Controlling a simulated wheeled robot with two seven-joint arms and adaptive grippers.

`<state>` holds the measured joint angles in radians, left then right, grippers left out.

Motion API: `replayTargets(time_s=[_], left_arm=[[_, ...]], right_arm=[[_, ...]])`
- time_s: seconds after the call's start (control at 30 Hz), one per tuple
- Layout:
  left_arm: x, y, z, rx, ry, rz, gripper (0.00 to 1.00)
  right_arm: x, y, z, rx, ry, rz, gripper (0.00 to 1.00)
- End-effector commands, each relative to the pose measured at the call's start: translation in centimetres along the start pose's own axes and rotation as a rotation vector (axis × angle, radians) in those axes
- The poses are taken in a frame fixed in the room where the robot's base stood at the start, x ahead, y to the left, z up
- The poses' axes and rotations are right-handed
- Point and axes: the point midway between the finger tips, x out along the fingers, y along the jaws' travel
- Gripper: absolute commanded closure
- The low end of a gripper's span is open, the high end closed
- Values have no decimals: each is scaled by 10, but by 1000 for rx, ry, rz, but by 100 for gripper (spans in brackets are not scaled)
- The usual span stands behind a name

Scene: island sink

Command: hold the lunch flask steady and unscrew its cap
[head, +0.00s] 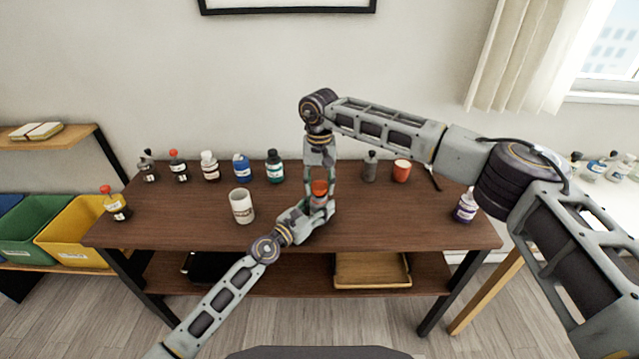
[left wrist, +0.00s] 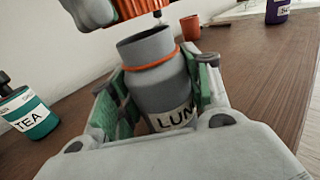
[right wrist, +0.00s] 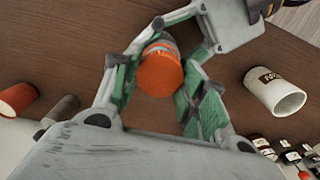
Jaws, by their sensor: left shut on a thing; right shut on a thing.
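The grey lunch flask (left wrist: 160,92) stands between the green pads of my left gripper (left wrist: 158,90), with its label reading "LUN" partly hidden. Its grey mouth is bare above an orange ring. The ribbed orange cap (left wrist: 143,8) is apart from the flask, just above the mouth. It also shows in the right wrist view (right wrist: 160,76), between the pads of my right gripper (right wrist: 162,82). In the head view, the cap (head: 320,187) is above my left gripper (head: 317,207), with my right gripper (head: 319,180) coming down from above. Both grippers are shut on their things.
A white mug (head: 242,206) stands left of the flask on the brown table (head: 280,236). Several bottles line the back, with an orange cup (head: 401,171) at back right. The table front is mostly clear.

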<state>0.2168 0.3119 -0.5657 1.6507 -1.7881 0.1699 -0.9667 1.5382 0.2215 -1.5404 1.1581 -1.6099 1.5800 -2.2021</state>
Motion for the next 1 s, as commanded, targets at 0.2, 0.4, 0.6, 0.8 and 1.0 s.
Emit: replayTargets(time_s=[0.2, 0.4, 0.6, 0.8, 1.0], left_arm=[[0, 0, -1, 0, 1, 0, 100], [0, 0, -1, 0, 1, 0, 100], [0, 0, -1, 0, 1, 0, 100], [0, 0, 0, 0, 1, 0, 100], [0, 0, 0, 0, 1, 0, 27]], right_arm=[[-13, 0, -1, 0, 2, -1, 86], [-31, 0, 0, 0, 1, -1, 86], [-40, 0, 0, 0, 0, -1, 86], [-40, 0, 0, 0, 0, -1, 86], [-40, 0, 0, 0, 0, -1, 86]])
